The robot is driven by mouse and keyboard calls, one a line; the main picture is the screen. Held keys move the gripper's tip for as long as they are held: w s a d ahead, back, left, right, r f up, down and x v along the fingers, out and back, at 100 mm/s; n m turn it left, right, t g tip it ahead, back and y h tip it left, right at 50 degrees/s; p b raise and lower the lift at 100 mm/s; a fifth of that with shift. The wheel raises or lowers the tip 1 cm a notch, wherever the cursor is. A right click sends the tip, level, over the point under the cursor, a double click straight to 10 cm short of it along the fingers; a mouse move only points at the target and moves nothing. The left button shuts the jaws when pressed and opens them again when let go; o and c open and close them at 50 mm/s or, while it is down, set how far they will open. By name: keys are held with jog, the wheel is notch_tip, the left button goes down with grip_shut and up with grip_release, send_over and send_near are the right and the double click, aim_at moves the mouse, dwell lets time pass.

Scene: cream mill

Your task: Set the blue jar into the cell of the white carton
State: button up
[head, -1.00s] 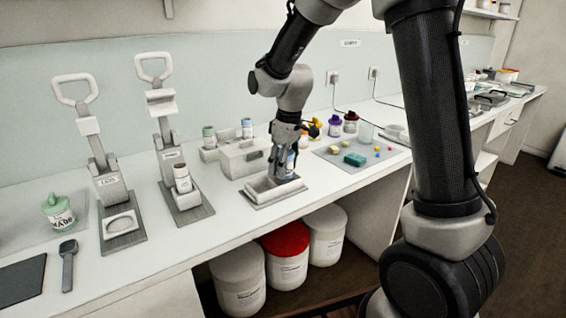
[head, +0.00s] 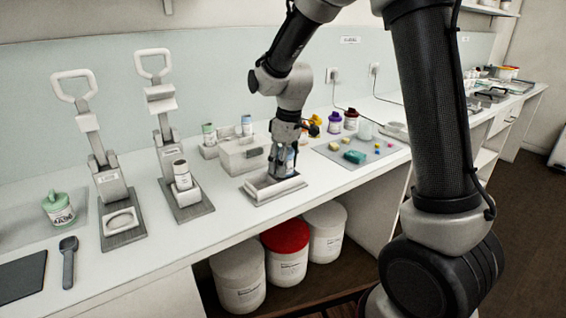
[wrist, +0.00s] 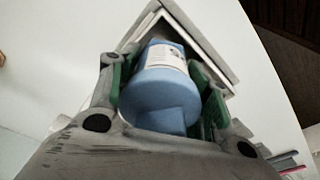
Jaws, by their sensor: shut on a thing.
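My gripper (head: 283,172) is shut on the blue jar (wrist: 158,92), which has a blue lid and a white label. In the head view the jar (head: 291,160) shows only partly between the fingers. It is over or inside a low, open white box (head: 292,185) on a grey plate, and I cannot tell whether it touches the floor of the box. In the wrist view the box's pale rim (wrist: 207,38) shows beyond the jar. A taller white box (head: 240,157) stands just behind and left. I cannot tell for certain which box is the carton.
A hand press holding a jar (head: 182,174) and another press (head: 112,190) stand to the left. A grey mat (head: 385,158) with small coloured blocks and a teal block (head: 354,157) lies to the right. Jars stand behind. The bench front edge is close.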

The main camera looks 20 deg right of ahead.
jog(key=shift+f, duration=0.2)
jog(key=shift+s+f, duration=0.15)
jog(key=shift+f, duration=0.4)
jog(key=shift+c, duration=0.7)
jog(key=shift+o, duration=0.5)
jog(key=shift+s+f, duration=0.1)
jog(key=shift+f, duration=0.2)
jog(key=shift+o, duration=0.4)
jog(key=shift+f, duration=0.2)
jog(key=o, duration=0.5)
jog(key=shift+f, duration=0.65)
jog(key=shift+c, duration=0.2)
jog(key=shift+o, duration=0.2)
jog(key=shift+d+f, duration=0.2)
jog(key=shift+o, duration=0.8)
jog(key=shift+f, duration=0.4)
